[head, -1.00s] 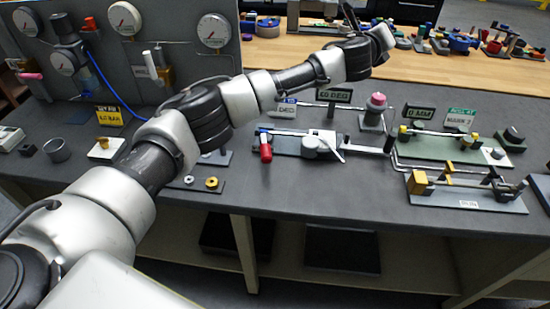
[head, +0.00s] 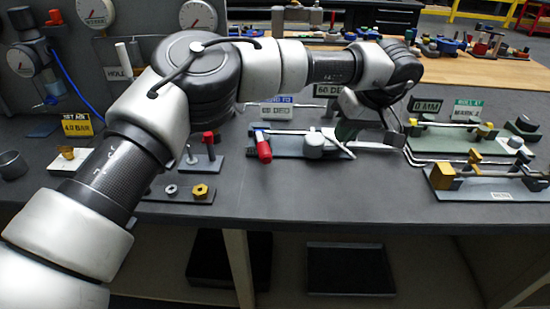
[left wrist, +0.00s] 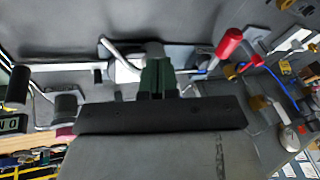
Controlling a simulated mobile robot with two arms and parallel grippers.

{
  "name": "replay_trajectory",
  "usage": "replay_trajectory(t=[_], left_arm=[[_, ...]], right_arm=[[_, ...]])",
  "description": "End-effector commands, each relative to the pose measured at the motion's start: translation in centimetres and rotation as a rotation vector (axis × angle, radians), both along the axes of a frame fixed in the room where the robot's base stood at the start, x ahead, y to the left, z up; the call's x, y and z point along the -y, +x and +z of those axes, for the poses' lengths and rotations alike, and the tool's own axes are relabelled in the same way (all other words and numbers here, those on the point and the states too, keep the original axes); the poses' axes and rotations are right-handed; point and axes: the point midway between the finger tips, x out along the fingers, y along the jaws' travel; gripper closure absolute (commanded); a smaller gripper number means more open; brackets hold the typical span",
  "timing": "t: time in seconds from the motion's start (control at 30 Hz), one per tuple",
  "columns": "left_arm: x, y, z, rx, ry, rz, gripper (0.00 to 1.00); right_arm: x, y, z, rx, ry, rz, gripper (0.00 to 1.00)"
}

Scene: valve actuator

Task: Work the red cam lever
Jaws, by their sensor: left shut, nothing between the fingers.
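The red cam lever (head: 263,147) has a red grip at the left end of a flat grey fixture (head: 288,148) on the bench. Its red grip also shows at upper right in the left wrist view (left wrist: 229,42). A grey round hub (head: 314,146) and a bent pale rod (head: 341,147) sit on the fixture. My right gripper is not in view.
A small stand with a red-topped post (head: 209,138) is left of the lever. To the right stands a fixture with a brass block (head: 443,176). A yellow sign (head: 78,125) is at left. The bench front below the lever is clear.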

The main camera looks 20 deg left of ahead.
Motion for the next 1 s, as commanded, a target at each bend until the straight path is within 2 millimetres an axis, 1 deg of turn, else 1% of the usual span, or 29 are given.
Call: replay_trajectory(t=[0.03, 0.1, 0.2, 0.27, 0.37, 0.47, 0.7, 0.8, 0.83, 1.0], left_arm=[[-1.1, -0.1, 0.1, 0.007, 0.091, 0.002, 1.0], [-2.3, -0.2, 0.8, 0.009, 0.184, 0.012, 1.0], [-3.2, -0.3, 1.4, 0.01, 0.251, 0.021, 1.0], [-3.6, -0.3, 1.3, 0.008, 0.264, 0.024, 1.0], [-4.2, -0.2, 0.5, 0.006, 0.264, 0.025, 1.0], [-5.3, -0.1, -1.0, 0.004, 0.263, 0.025, 1.0], [-8.4, 0.3, -5.2, 0.004, 0.261, 0.025, 1.0], [-9.6, 0.4, -6.7, 0.004, 0.26, 0.025, 1.0], [-10.1, 0.1, -6.3, 0.007, 0.259, 0.024, 1.0], [-11.8, -1.0, -6.3, 0.008, 0.259, 0.024, 1.0]], right_arm=[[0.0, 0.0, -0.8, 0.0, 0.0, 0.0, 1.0], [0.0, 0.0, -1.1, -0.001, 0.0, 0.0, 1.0], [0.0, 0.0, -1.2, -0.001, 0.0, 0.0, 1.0], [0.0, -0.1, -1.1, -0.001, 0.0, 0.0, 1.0], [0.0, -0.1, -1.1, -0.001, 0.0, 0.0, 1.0], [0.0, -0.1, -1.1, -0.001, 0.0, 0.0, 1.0], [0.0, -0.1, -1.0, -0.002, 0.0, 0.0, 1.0], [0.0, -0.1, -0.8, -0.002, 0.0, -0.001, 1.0], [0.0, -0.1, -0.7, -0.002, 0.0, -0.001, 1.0], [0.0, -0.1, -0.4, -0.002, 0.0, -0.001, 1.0]])
